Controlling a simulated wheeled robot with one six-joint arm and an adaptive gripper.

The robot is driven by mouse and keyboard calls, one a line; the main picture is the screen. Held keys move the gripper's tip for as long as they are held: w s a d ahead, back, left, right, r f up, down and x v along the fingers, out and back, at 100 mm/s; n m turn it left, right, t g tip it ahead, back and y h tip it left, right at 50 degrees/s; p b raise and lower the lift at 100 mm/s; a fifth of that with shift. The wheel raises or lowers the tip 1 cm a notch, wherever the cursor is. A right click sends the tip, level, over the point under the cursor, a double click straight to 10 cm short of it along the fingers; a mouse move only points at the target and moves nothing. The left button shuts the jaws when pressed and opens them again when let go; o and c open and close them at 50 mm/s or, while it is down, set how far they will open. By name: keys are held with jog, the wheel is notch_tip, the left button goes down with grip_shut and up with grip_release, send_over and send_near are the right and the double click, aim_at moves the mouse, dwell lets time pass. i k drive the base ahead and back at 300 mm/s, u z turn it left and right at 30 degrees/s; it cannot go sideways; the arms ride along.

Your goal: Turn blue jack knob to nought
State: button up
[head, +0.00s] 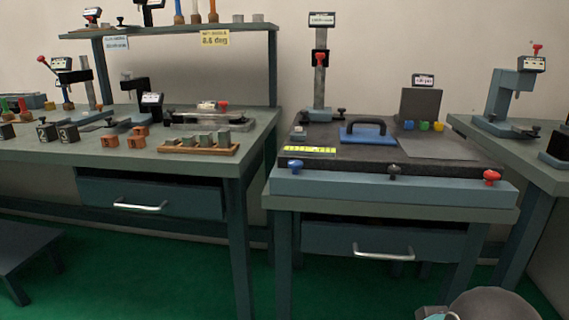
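The blue jack knob (295,165) sits at the left end of the front face of the granite surface plate's blue-grey stand (345,186). A black knob (393,172) is at the middle of that face and a red knob (491,177) at its right end. Any scale or mark on the blue knob is too small to read. Rounded grey parts at the bottom right edge look like my own arm. My gripper's fingers are not in view, and nothing touches the blue knob.
On the dark plate (350,152) are a blue block with a black handle (368,133), a yellow level strip (310,150) and a height stand (320,80). Benches stand left and right. A drawer (380,240) is below. Green floor shows in front.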

aim_at(295, 165)
jog(key=u, duration=0.9)
jog(key=k, duration=1.15)
jog(key=u, duration=1.2)
jog(key=i, duration=1.8)
jog(key=z, duration=1.55)
jog(key=i, duration=0.75)
jog(key=z, duration=0.7)
